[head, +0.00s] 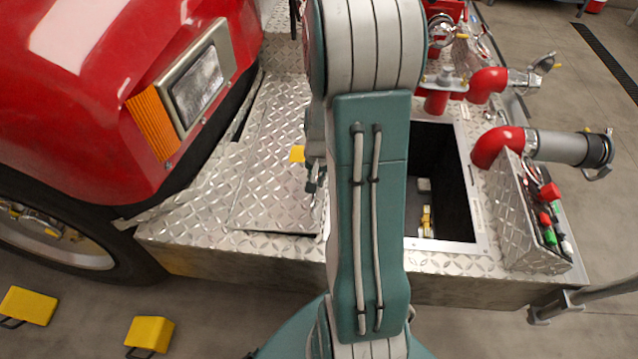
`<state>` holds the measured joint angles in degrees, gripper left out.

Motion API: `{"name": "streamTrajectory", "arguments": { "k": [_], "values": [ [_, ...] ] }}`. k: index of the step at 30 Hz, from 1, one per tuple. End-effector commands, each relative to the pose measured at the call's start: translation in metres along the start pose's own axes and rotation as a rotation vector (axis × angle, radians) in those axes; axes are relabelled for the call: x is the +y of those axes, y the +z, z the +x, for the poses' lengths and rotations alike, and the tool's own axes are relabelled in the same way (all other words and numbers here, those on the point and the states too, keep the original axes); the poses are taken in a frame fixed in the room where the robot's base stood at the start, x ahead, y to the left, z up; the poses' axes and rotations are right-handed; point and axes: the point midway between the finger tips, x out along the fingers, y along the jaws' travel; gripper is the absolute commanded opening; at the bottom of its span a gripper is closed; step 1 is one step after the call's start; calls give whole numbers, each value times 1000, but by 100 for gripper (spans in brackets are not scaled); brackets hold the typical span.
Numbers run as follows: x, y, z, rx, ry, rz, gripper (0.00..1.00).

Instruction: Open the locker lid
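The locker (465,205) is a dark rectangular well with a metal rim in the diamond-plate deck, right of my arm. Its mouth is uncovered where I can see it; my arm hides the left part. A diamond-plate panel that looks like the locker lid (270,185) lies nearly flat on the deck left of my arm. A small yellow piece (297,153) shows near its right side. Part of my gripper (315,178) shows at the arm's left edge, over or beside the panel's right side. Its fingers are mostly hidden, so contact is unclear.
Inside the locker lies a small yellow object (427,220). Right of it stand a control box (530,215) with coloured knobs and red pipes (497,147) with metal fittings. A red fender (110,80) rises at left. Yellow blocks (150,333) lie on the floor.

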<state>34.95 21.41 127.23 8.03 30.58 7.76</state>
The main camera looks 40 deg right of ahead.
Motion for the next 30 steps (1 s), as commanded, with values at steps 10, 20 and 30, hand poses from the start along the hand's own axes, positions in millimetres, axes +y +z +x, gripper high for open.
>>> {"name": "streamTrajectory", "arguments": {
  "k": [10, 20, 30],
  "values": [
    [-26, -1, -38, 8, 176, -7, 0],
    [-69, -1, -80, 10, 432, -8, 0],
    [-119, 0, -110, 6, 553, -2, 0]
  ]
}}
